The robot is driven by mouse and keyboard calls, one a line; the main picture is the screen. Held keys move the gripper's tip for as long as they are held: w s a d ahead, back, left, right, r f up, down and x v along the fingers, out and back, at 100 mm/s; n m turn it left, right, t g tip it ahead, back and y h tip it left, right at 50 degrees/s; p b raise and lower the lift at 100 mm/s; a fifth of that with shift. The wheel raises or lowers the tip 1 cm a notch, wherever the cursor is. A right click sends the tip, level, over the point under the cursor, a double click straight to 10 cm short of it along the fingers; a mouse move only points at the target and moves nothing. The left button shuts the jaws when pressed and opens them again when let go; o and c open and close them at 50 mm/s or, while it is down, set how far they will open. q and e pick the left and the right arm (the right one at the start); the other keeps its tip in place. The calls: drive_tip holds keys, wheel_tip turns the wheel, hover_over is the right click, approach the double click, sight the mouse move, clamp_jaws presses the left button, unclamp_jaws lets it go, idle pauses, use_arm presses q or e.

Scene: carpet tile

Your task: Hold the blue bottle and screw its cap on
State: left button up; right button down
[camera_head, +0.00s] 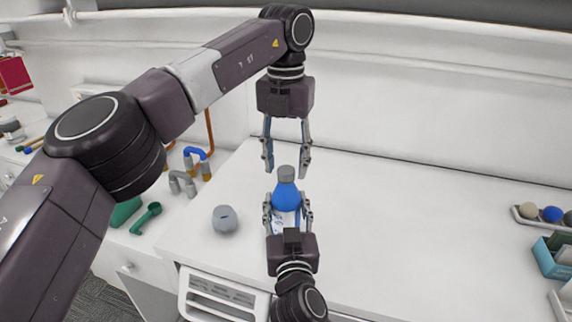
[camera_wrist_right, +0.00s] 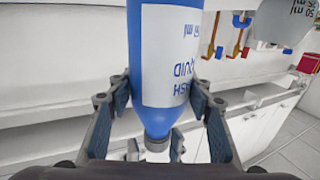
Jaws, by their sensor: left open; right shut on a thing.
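The blue bottle (camera_head: 286,194) with a white label stands upright in the head view. The grey cap (camera_head: 286,173) sits on its neck; I cannot tell how tight it is. My right gripper (camera_head: 287,208) is shut on the bottle's body from the near side. My left gripper (camera_head: 287,168) points down from above, open, with its fingers on either side of the cap and a gap to it. In the right wrist view the bottle (camera_wrist_right: 160,100) appears upside down between my right fingers, with the cap (camera_wrist_right: 157,144) at the bottom.
A small grey rounded object (camera_head: 225,219) lies on the white table (camera_head: 400,225) left of the bottle. A green spoon-like thing (camera_head: 147,217) and a blue-and-grey pipe piece (camera_head: 197,156) lie further left. A tray with balls (camera_head: 552,214) and a blue box (camera_head: 550,258) stand right. The table between is clear.

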use_arm(q)
drive_tip(key=shift+f, duration=0.45)
clamp_jaws()
drive_tip(key=shift+o, duration=0.5)
unclamp_jaws()
drive_tip(key=shift+r, duration=0.1)
drive_tip(key=shift+r, duration=3.6)
